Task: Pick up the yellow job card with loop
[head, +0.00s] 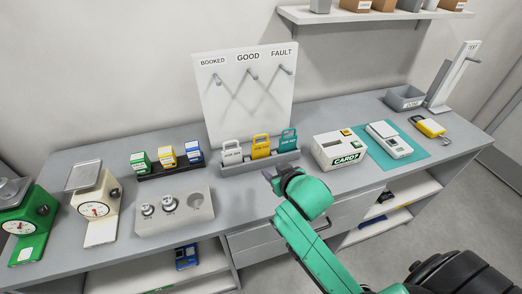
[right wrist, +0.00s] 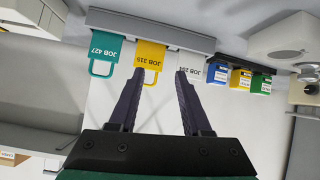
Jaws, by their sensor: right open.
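The yellow job card (head: 260,146) with a loop at its top stands in the grey rack (head: 262,167), between a white job card (head: 232,152) and a teal job card (head: 288,140). In the right wrist view, which is upside down, the yellow card (right wrist: 150,55) hangs with its loop partly behind one finger. My right gripper (right wrist: 160,72) is open and empty, its fingertips near the yellow card and the white card (right wrist: 192,66). In the head view my right gripper (head: 275,174) is just in front of the rack. My left gripper is not in view.
A white board (head: 247,105) with hooks stands behind the rack. A CARDS box (head: 340,150) is to the right, and a holder with small coloured packs (head: 166,157) is to the left. A grey block with weights (head: 174,215) sits in front left.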

